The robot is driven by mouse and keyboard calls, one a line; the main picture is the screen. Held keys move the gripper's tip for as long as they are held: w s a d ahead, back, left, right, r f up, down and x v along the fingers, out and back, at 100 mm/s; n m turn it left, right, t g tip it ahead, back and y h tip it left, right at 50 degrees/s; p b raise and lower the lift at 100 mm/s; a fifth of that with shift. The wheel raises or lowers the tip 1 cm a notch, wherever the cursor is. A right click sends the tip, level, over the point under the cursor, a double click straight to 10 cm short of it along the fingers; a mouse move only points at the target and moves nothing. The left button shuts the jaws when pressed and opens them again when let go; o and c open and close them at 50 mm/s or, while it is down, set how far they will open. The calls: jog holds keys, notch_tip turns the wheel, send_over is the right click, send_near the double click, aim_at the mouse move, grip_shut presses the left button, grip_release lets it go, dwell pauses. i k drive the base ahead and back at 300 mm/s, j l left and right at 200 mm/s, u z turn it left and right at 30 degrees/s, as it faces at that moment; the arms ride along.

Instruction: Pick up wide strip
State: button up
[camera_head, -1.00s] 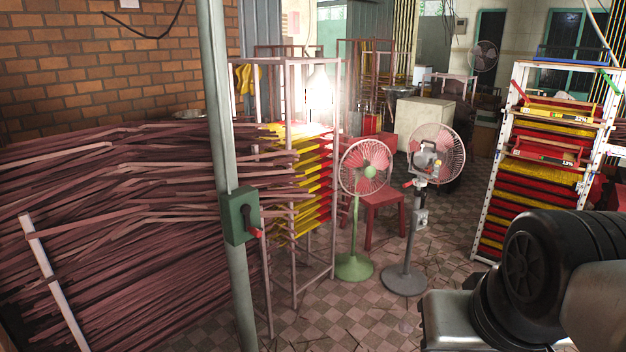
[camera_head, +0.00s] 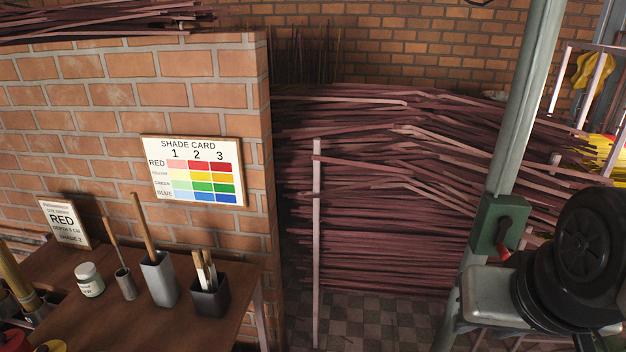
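Several short pale strips (camera_head: 205,268) stand in a dark square pot (camera_head: 210,300) on the brown table (camera_head: 215,335) at the lower left. I cannot tell which of them is the wide strip, or whether it is among them. My arm shows at the right edge, far from the pot, but my gripper is out of view, so what it holds cannot be seen.
A grey pot (camera_head: 160,283), a small holder (camera_head: 126,285) and a white jar (camera_head: 89,280) stand beside it, with a RED sign (camera_head: 66,222). A shade card (camera_head: 194,171) hangs on the brick wall (camera_head: 200,65). Stacked sticks (camera_head: 400,220) and a pole (camera_head: 525,100) stand right.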

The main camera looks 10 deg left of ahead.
aim_at(206, 252)
jog(key=i+u, duration=0.15)
jog(key=u, duration=0.25)
jog(key=i+l+u, duration=0.1)
jog(key=u, duration=0.35)
jog(key=i+l+u, duration=0.1)
jog(key=u, duration=0.3)
jog(key=i+l+u, duration=0.1)
jog(key=u, duration=0.3)
jog(key=i+l+u, duration=0.15)
jog(key=u, duration=0.3)
jog(key=i+l+u, duration=0.15)
jog(key=l+u, duration=0.15)
jog(key=u, duration=0.15)
jog(key=l+u, duration=0.25)
jog(key=u, duration=0.2)
jog(key=i+l+u, duration=0.15)
jog(key=l+u, duration=0.15)
jog(key=l, duration=0.15)
jog(key=i+l+u, duration=0.1)
jog(key=l+u, duration=0.2)
jog(key=l, duration=0.1)
